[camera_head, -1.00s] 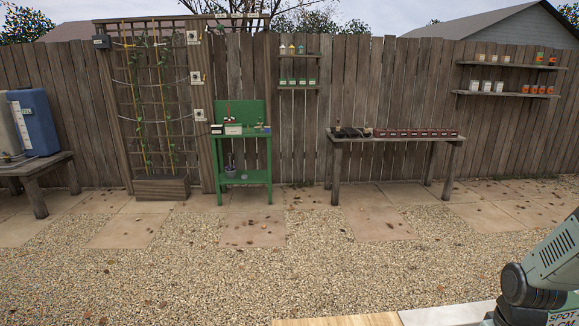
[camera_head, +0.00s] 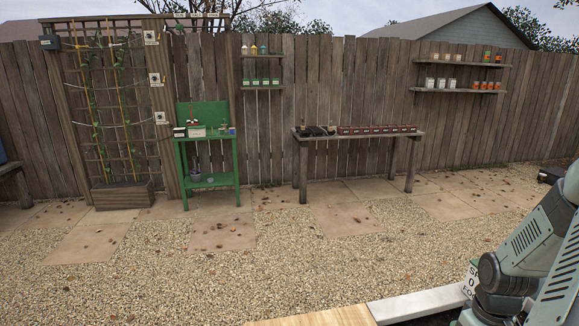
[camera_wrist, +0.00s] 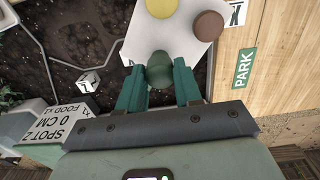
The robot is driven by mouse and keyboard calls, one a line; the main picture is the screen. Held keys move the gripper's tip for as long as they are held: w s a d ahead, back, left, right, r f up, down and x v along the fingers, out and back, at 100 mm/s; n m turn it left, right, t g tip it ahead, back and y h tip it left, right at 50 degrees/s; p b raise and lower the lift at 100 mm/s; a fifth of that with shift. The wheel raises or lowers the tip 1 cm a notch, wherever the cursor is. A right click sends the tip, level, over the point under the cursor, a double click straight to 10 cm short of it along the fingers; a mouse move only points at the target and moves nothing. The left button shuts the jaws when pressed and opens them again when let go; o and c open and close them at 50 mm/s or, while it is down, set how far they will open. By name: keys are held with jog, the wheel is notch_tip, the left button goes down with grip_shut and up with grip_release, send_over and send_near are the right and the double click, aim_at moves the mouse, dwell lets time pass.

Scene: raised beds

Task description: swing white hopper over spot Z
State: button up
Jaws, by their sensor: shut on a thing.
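In the wrist view my gripper (camera_wrist: 160,90) has its two green fingers closed on a dark green round knob (camera_wrist: 160,68). The knob stands at the near edge of a white plate (camera_wrist: 143,45) that also bears a yellow round piece (camera_wrist: 161,7) and a brown one (camera_wrist: 208,26). The plate may be part of the white hopper; I cannot tell. The "SPOT Z" sign (camera_wrist: 50,128) is at lower left, apart from my gripper. In the head view a white sign (camera_head: 469,279), partly hidden by my arm, shows at lower right.
Dark soil (camera_wrist: 60,70) with grey tubing lies below left, with a small white marked cube (camera_wrist: 89,82). A wooden board (camera_wrist: 275,60) with a green "PARK" label (camera_wrist: 243,68) is at right. A green bench (camera_head: 207,182) and a wooden table (camera_head: 358,135) stand far off by the fence.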

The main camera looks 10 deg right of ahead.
jog(key=shift+s+d, duration=0.5)
jog(key=shift+d, duration=0.2)
jog(key=shift+s+d, duration=0.35)
jog(key=shift+d, duration=0.6)
jog(key=shift+s+d, duration=0.2)
jog(key=shift+d, duration=0.6)
